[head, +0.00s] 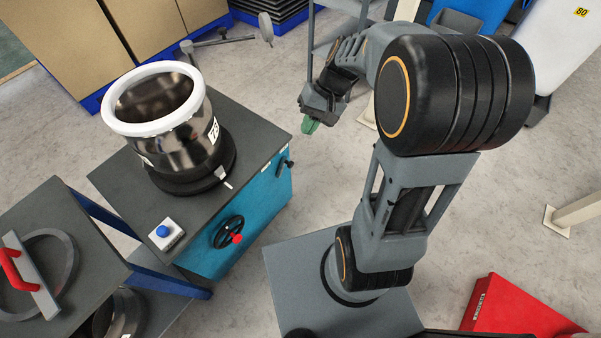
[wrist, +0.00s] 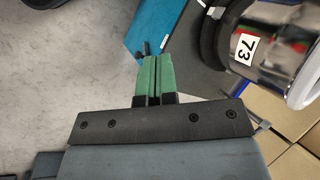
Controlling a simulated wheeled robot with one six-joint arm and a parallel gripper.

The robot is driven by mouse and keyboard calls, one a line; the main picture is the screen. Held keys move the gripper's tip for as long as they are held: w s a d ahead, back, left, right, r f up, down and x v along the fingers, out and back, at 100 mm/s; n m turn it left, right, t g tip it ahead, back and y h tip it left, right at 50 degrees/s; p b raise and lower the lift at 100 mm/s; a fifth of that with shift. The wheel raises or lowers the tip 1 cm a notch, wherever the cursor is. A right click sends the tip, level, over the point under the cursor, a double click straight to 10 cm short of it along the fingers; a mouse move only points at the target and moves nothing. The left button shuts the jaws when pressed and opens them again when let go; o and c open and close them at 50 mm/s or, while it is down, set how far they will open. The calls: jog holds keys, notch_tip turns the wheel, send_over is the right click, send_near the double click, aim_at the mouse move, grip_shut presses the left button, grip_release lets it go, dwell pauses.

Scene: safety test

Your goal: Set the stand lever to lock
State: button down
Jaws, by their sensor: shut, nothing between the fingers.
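The stand (head: 205,262) is a teal cabinet with a dark grey top. A small black lever (head: 285,163) sits on its front face near the right end, beside small pale labels. In the wrist view the lever (wrist: 146,47) shows just beyond my fingertips; the depth gap is hard to judge. My gripper (head: 310,126) is to the right of the stand in the head view, apart from the lever. Its green fingers (wrist: 158,60) are shut with nothing between them. The label wording cannot be read, so the lever's setting is unclear.
A shiny drum with a white rim (head: 150,128) stands on the stand top. A black handwheel with a red knob (head: 228,232) is on the front face. A blue button box (head: 165,234) sits at the top's front corner.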

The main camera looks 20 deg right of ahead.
jog(key=w+d+f+m+y+b, duration=0.1)
jog(key=w+d+f+y+b, duration=0.15)
jog(key=f, duration=0.45)
jog(key=w+d+f+m+y+b, duration=0.1)
jog(key=w+f+y+b, duration=0.25)
jog(key=f, duration=0.45)
jog(key=w+d+f+y+b, duration=0.2)
jog(key=w+f+b, duration=0.2)
jog(key=f, duration=0.3)
jog(key=w+d+f+m+t+y+b, duration=0.1)
jog(key=d+f+m+t+y+b, duration=0.1)
jog(key=f, duration=0.8)
jog(key=w+d+f+m+t+y+b, duration=0.1)
jog(key=d+f+t+y+b, duration=0.2)
jog(key=d+f+t+b, duration=0.3)
notch_tip(320, 180, down, 4)
jog(key=shift+w+d+f+m+t+y+b, duration=0.1)
jog(key=shift+w+d+m+t+y+b, duration=0.05)
jog(key=shift+d+m+t+y+b, duration=0.25)
jog(key=shift+a, duration=0.1)
jog(key=s+b+x, duration=0.1)
jog(key=s+x, duration=0.1)
jog(key=x, duration=1)
jog(key=shift+s+a+r+b, duration=0.2)
jog(key=shift+a+r+b, duration=0.25)
jog(key=shift+a, duration=0.25)
jog(key=shift+d+r, duration=0.1)
